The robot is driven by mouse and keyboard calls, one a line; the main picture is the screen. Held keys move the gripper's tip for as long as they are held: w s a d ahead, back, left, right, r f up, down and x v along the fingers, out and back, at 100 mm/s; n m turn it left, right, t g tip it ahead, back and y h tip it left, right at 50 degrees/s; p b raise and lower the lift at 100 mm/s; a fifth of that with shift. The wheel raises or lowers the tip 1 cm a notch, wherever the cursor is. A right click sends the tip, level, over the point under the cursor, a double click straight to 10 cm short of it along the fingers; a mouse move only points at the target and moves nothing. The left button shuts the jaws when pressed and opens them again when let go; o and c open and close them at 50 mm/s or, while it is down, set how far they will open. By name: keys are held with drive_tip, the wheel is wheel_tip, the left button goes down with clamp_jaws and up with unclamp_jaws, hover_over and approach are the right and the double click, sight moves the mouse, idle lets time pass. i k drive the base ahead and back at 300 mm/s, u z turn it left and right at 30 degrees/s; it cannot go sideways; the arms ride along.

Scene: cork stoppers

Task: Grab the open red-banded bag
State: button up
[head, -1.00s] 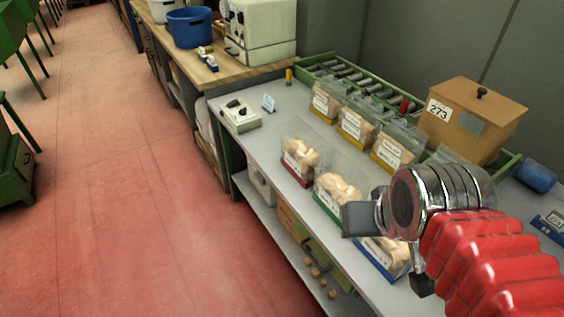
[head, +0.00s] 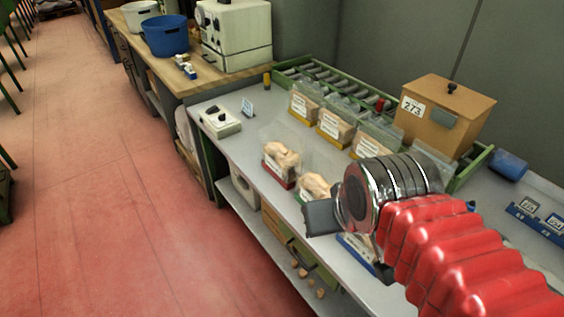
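The red-banded bag (head: 282,163) stands open on the grey bench, at the left end of the front row. It is clear, holds pale corks, and has a white label above the red band. My gripper (head: 352,245) is to its right and nearer the camera, with its two dark fingers apart. The gap between them looks empty, though the wrist hides part of it. A green-banded bag (head: 314,186) stands between the red-banded bag and my gripper in the picture. A blue-banded bag (head: 356,250) is partly hidden behind the gripper.
A back row of yellow-banded bags (head: 335,126) stands before a green roller rack (head: 320,80). A brown box marked 273 (head: 440,117) stands behind my arm. A small white device (head: 220,121) sits left of the red-banded bag, with clear bench between. Loose corks (head: 303,272) lie on the lower shelf.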

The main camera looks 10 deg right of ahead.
sight(280, 150)
drive_tip(key=u, duration=0.05)
drive_tip(key=k, duration=0.65)
drive_tip(key=u, duration=0.6)
drive_tip(key=i, duration=1.05)
drive_tip(key=u, duration=0.15)
